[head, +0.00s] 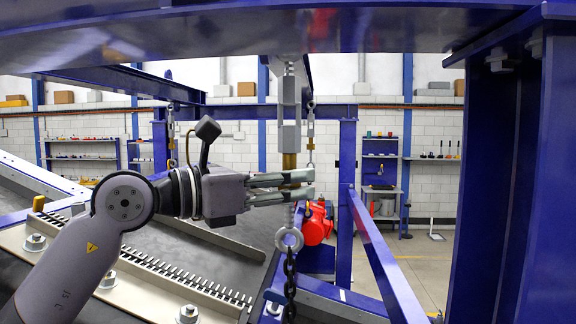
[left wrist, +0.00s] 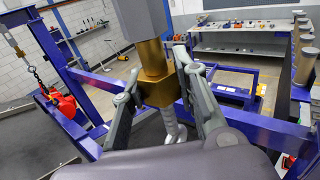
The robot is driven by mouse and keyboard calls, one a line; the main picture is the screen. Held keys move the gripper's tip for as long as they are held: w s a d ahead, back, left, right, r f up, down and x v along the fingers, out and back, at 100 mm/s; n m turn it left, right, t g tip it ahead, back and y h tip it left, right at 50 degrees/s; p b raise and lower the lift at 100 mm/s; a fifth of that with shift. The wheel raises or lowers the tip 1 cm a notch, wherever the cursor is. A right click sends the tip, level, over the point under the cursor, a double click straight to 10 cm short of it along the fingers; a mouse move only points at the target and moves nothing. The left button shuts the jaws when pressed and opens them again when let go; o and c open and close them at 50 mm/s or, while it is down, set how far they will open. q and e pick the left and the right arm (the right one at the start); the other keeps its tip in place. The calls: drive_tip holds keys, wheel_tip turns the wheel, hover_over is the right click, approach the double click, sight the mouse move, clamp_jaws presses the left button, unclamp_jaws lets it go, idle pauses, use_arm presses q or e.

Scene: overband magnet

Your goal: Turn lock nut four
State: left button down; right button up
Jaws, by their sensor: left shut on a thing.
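A grey turnbuckle (head: 289,100) hangs upright from the blue overhead beam. At its lower end is a brass lock nut (head: 289,161), above an eye bolt (head: 289,239) and a dark chain (head: 290,280). My left gripper (head: 300,187) reaches in from the left, its fingers on either side of the brass. In the left wrist view the gripper (left wrist: 170,98) is shut on the brass lock nut (left wrist: 154,62), with the grey turnbuckle body (left wrist: 143,18) above and the threaded rod (left wrist: 174,130) below. Its fingers partly hide the nut. My right gripper is not in view.
Blue frame posts (head: 347,200) and a diagonal brace (head: 385,255) stand to the right. A red part (head: 318,224) is just behind the eye bolt. A toothed rail (head: 160,270) with bolts lies below my left arm. Other hanging turnbuckles (head: 171,135) are further back.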

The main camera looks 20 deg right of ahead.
use_arm(q)
drive_tip(key=shift+m+g, duration=0.5)
drive_tip(key=shift+g, duration=0.3)
drive_tip(key=shift+g, duration=0.3)
drive_tip(key=shift+m+g+h, duration=0.3)
drive_tip(key=shift+m+g, duration=1.1)
drive_tip(key=shift+g, duration=0.5)
drive_tip(key=shift+m+g+y, duration=0.5)
drive_tip(key=shift+m+g, duration=0.9)
drive_tip(key=shift+g, duration=0.7)
drive_tip(key=shift+f, duration=0.1)
